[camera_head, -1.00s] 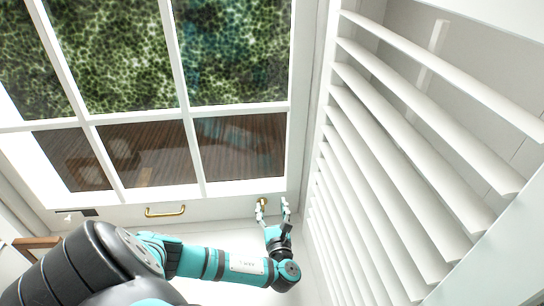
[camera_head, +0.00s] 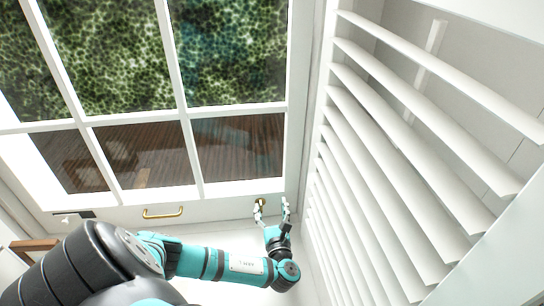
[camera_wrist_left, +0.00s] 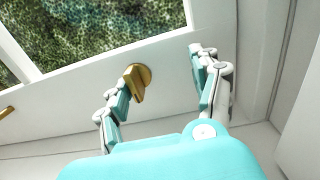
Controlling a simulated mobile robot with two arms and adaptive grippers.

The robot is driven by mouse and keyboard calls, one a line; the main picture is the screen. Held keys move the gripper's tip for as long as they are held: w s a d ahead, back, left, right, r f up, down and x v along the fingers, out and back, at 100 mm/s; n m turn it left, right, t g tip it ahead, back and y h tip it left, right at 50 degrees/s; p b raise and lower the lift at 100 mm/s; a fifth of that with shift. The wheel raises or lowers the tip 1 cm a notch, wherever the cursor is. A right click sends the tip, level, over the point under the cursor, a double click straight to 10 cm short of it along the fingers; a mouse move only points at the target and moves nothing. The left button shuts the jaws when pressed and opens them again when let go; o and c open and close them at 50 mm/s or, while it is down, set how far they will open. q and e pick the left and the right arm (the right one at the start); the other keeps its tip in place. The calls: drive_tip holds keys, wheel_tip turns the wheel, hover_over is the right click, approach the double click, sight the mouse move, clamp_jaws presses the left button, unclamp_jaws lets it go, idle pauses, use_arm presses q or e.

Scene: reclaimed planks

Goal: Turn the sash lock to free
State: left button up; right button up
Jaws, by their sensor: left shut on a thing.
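The brass sash lock (camera_head: 262,201) sits on the white bottom rail of the window sash, at the right end. In the left wrist view the lock (camera_wrist_left: 138,80) shows a round base and a flat lever that hangs down and tilts. My left gripper (camera_head: 272,203) is at the lock, reaching up from below. The contact is partly hidden by the left finger. My right gripper is out of view.
A brass pull handle (camera_head: 163,212) is on the same rail, to the left. White louvred slats (camera_head: 400,160) stand close on the right of my gripper. The window panes (camera_head: 235,50) are above. A brown wooden piece (camera_head: 35,245) shows at the lower left.

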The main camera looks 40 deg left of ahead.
use_arm(q)
drive_tip(key=shift+w+d+r, duration=0.1)
drive_tip(key=shift+w+d, duration=0.05)
drive_tip(key=shift+d, duration=0.1)
drive_tip(key=shift+c, duration=0.5)
drive_tip(key=shift+p+v, duration=0.55)
drive_tip(key=shift+v, duration=0.25)
drive_tip(key=shift+s+d+p, duration=0.3)
drive_tip(key=shift+s+d, duration=0.1)
drive_tip(key=shift+d, duration=0.55)
drive_tip(key=shift+s+d, duration=0.25)
drive_tip(key=shift+d, duration=0.05)
drive_tip(key=shift+s+d+p, duration=0.25)
drive_tip(key=shift+s+p, duration=0.2)
drive_tip(key=shift+p, duration=0.05)
drive_tip(key=shift+s+d, duration=0.3)
drive_tip(key=shift+s, duration=0.15)
drive_tip(key=shift+p+v, duration=0.55)
drive_tip(key=shift+v, duration=0.4)
drive_tip(key=shift+p+v, duration=0.4)
drive_tip(key=shift+v, duration=0.7)
drive_tip(key=shift+p+v, duration=0.7)
drive_tip(key=shift+v, duration=1.65)
drive_tip(key=shift+f+p+v, duration=0.2)
drive_tip(key=shift+p+v, duration=0.3)
drive_tip(key=shift+v, duration=1.8)
